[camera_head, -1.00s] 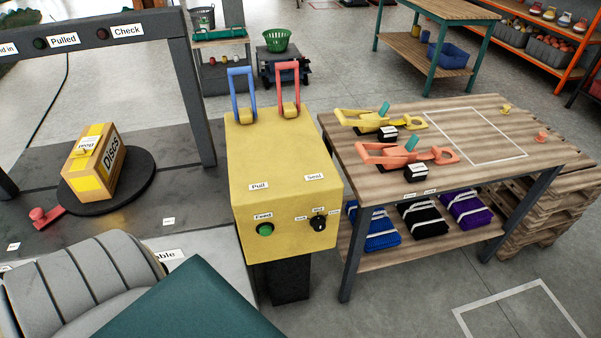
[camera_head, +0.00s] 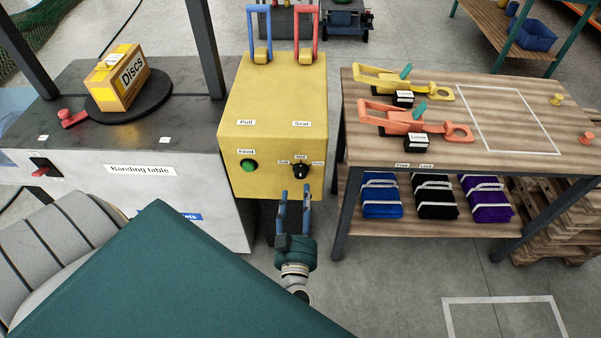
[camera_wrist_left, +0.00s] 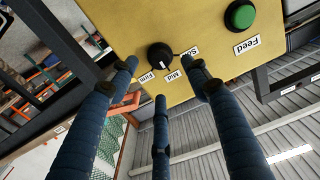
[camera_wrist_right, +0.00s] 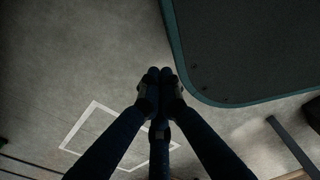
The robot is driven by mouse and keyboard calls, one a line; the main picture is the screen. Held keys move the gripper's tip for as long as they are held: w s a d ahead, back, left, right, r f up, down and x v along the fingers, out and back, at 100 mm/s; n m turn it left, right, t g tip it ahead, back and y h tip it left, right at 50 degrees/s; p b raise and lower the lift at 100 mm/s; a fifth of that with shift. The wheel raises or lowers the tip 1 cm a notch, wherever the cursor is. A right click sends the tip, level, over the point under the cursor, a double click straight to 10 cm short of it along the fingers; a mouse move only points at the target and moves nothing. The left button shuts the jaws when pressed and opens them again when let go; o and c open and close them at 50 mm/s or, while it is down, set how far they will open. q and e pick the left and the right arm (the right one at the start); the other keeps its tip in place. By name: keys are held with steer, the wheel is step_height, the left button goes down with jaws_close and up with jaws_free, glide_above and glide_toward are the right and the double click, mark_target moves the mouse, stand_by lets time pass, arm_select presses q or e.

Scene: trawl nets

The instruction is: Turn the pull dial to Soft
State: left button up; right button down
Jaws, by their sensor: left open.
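The pull dial (camera_head: 301,170) is a black knob on the front of the yellow box, right of the green Feed button (camera_head: 248,165). In the left wrist view the dial (camera_wrist_left: 159,56) has a white mark toward the Mid label, between Soft and Firm. My left gripper (camera_head: 293,196) is open just below the dial in the head view. In the left wrist view its blue fingers (camera_wrist_left: 160,72) spread around the dial's position, apart from it as far as I can tell. My right gripper (camera_wrist_right: 160,76) shows only in the right wrist view, its fingertips together and empty over the floor.
The yellow box (camera_head: 270,105) has blue and red levers on top. The banding table (camera_head: 110,205) with the Discs box (camera_head: 118,78) stands left. A wooden workbench (camera_head: 450,100) with yellow and orange tools stands right. Floor is clear in front of the workbench.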

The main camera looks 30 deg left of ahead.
mark_target(300, 177)
arm_select(q)
steer(key=x, duration=0.6)
steer(key=shift+w, duration=0.1)
steer(key=shift+w+a, duration=0.35)
steer(key=shift+w, duration=0.15)
steer(key=shift+w+a, duration=0.1)
arm_select(e)
steer(key=shift+w+a+r, duration=0.1)
steer(key=shift+a, duration=0.35)
steer(key=shift+d, duration=0.1)
arm_select(q)
steer(key=c, duration=0.9)
arm_select(e)
steer(key=shift+w, duration=0.1)
